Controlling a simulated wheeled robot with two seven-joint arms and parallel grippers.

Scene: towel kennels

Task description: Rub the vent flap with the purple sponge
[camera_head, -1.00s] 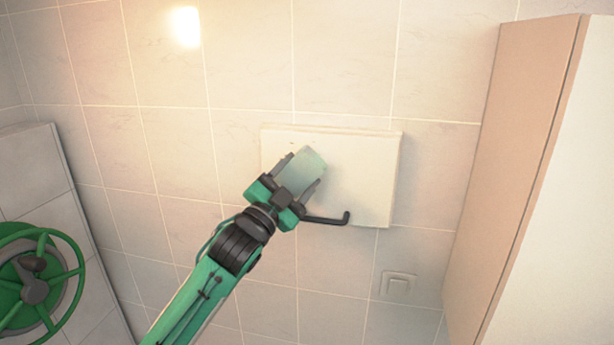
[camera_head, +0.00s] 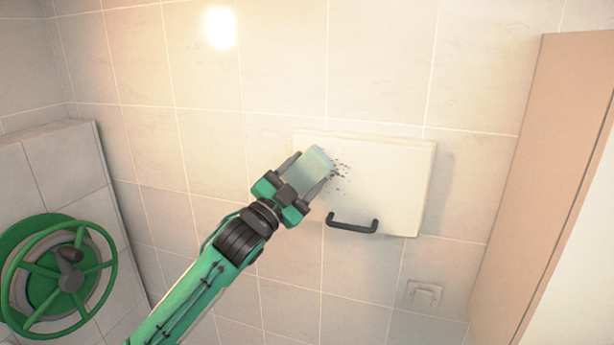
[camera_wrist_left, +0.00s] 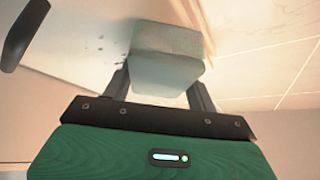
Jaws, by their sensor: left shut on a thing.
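The vent flap (camera_head: 390,185) is a flat white panel on the tiled wall, with a dark bar handle (camera_head: 352,224) at its lower edge. Dark specks (camera_head: 341,170) mark its left part. My left gripper (camera_head: 309,173) is shut on a pale grey-green sponge (camera_head: 318,159), not purple in these pictures. The sponge is over the flap's left edge, just left of the specks. In the left wrist view the sponge (camera_wrist_left: 168,75) sits between the fingers beside the flap (camera_wrist_left: 85,25); whether it touches the flap I cannot tell. My right gripper is not in view.
A green hand-wheel reel (camera_head: 62,275) is on the tiled block at the left. A tall beige cabinet or partition (camera_head: 545,165) stands at the right. A small square wall plate (camera_head: 424,293) is below the flap. The wall above the flap is clear.

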